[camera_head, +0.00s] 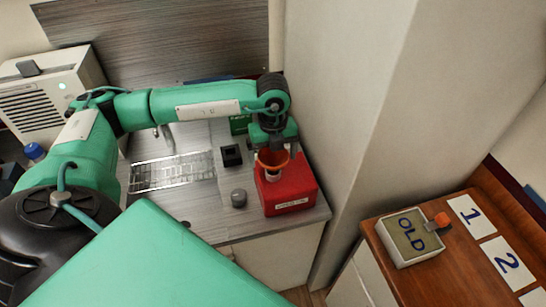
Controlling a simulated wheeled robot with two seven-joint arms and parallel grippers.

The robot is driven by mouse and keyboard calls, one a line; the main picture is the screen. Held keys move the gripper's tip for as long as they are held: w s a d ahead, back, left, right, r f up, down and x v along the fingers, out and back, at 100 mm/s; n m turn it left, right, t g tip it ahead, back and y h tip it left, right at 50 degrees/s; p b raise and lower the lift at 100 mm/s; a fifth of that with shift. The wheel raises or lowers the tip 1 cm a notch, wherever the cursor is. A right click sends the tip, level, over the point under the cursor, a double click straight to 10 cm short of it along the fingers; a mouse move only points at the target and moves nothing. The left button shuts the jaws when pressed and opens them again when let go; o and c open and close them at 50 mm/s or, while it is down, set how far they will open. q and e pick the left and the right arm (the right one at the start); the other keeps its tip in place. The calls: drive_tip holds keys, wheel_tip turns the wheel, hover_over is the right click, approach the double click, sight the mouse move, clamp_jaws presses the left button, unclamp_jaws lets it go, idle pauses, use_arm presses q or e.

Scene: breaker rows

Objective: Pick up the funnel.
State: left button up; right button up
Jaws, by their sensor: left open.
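The orange funnel (271,158) stands mouth up at the top of a red container (290,190) on the grey counter. My left gripper (272,150) points down right above the funnel, with its fingers at or around the rim. The fingers overlap the funnel in this view, so I cannot tell whether they touch it. The gripper is open. The funnel's lower part is partly hidden by a pale neck or spout below it. My right gripper is not in view.
A grey knob (238,198) and a black block (231,155) stand left of the red container. A metal grate (172,172) lies farther left. A wall corner (345,120) rises close on the right.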

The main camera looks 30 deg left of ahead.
use_arm(q)
drive_tip(key=shift+w+f, duration=0.1)
drive_tip(key=shift+f, duration=0.35)
drive_tip(key=c, duration=1)
drive_tip(key=shift+r, duration=0.1)
drive_tip(key=shift+c, duration=0.2)
